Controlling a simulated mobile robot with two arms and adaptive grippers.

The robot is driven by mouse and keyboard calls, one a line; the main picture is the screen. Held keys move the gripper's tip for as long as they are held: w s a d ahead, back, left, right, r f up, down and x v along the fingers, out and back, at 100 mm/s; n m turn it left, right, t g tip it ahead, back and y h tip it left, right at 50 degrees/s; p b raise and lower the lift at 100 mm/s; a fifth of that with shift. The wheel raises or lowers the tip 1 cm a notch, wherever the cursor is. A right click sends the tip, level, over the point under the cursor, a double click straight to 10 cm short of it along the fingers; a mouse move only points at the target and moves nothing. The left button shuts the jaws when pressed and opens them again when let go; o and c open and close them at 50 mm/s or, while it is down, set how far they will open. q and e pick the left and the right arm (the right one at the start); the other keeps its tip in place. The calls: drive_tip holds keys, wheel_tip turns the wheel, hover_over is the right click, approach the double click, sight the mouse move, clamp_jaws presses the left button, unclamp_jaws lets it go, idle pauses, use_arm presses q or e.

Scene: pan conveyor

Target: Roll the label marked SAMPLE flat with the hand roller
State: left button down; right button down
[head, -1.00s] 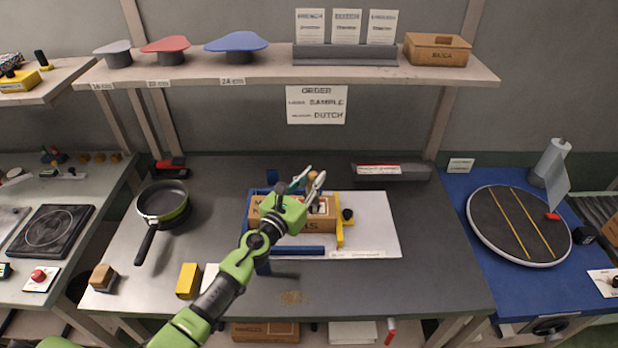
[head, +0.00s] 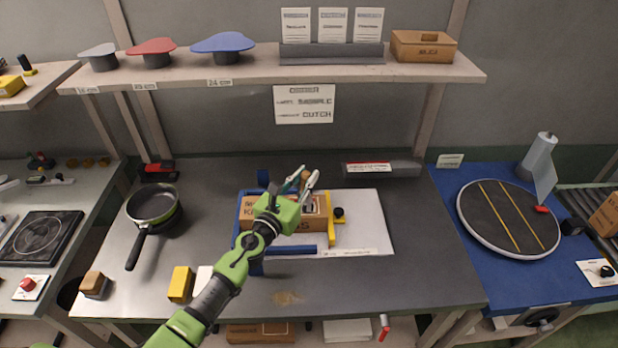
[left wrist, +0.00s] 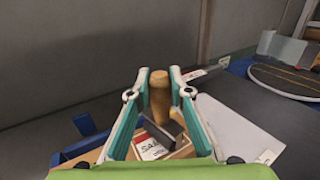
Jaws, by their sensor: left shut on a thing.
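My left gripper (head: 302,180) is over the brown box (head: 313,224) on the workbench. It is shut on the hand roller, whose wooden handle (left wrist: 159,95) stands between the two teal-lined fingers in the left wrist view. The dark roller head (left wrist: 170,133) is low, at the white label (left wrist: 151,149) on the box top. The label shows the letters "SA" and a red part; the roller covers the rest. I cannot tell whether the roller touches the label. My right gripper is not in view.
A pan (head: 152,204) and a yellow block (head: 180,284) stand to the left. A blue table with a turntable (head: 508,220) is at right.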

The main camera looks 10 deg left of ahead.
use_arm(q)
drive_tip(key=shift+s+a, duration=0.15)
drive_tip(key=shift+a, duration=0.45)
drive_tip(key=shift+s+a+b, duration=0.15)
drive_tip(key=shift+a+b, duration=0.05)
drive_tip(key=shift+a, duration=0.4)
drive_tip(key=shift+s+a+b, duration=0.15)
drive_tip(key=shift+a, duration=0.4)
drive_tip(key=shift+d, duration=0.25)
drive_tip(key=shift+w+d+f, duration=0.1)
drive_tip(key=shift+w+d, duration=0.05)
drive_tip(key=shift+d, duration=0.35)
drive_tip(key=shift+w+d, duration=0.15)
drive_tip(key=shift+d, duration=0.35)
drive_tip(key=shift+d, duration=0.15)
drive_tip(key=shift+w+d+p, duration=0.15)
drive_tip(key=shift+d+p, duration=0.05)
drive_tip(key=shift+d, duration=0.3)
drive_tip(key=shift+w+d+p, duration=0.15)
drive_tip(key=shift+d+p, duration=0.05)
drive_tip(key=shift+d, duration=0.3)
drive_tip(key=shift+a, duration=0.2)
